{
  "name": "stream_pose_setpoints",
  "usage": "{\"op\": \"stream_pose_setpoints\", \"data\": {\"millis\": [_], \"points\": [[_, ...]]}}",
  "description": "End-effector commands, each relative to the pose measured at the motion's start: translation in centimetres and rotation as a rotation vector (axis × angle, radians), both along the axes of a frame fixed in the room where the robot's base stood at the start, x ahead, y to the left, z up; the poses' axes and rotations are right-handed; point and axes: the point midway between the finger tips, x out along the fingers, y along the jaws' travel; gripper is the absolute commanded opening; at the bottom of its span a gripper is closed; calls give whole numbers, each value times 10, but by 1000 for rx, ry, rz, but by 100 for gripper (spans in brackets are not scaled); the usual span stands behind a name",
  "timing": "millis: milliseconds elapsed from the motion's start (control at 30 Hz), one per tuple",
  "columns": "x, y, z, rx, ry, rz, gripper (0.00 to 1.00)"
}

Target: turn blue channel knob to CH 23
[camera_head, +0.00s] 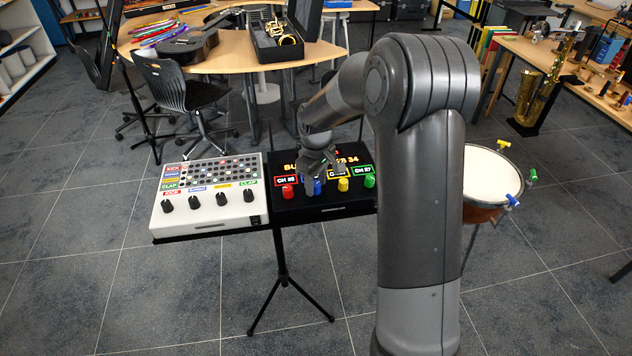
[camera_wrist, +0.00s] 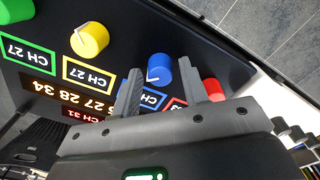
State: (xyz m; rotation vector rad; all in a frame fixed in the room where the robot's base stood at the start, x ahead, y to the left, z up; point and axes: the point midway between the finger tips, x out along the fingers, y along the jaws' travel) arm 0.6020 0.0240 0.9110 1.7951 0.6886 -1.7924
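The blue knob (camera_wrist: 161,70) stands on the black panel (camera_wrist: 215,62), with a white pointer line on it. My gripper (camera_wrist: 162,72) is open, with one finger on each side of the blue knob and small gaps showing. In the head view my gripper (camera_head: 314,170) is over the panel and partly covers the blue knob (camera_head: 317,187). The blue-framed display (camera_wrist: 152,98) is partly hidden by a finger; "CH" shows, but its number cannot be read.
A yellow knob (camera_wrist: 89,39) and a green knob (camera_wrist: 14,10) are on one side, both with displays reading CH 27. A red knob (camera_wrist: 213,88) is just beyond one finger. A white mixer box (camera_head: 208,196) stands left of the panel, and a drum (camera_head: 490,178) at the right.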

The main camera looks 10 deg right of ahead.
Motion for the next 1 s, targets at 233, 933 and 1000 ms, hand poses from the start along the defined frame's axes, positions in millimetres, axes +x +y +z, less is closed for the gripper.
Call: {"op": "stream_pose_setpoints", "data": {"millis": [233,933,1000], "points": [[0,0,0,0,1,0,46],[0,0,100,1,-1,-1,46],[0,0,105,0,-1,0,46]]}}
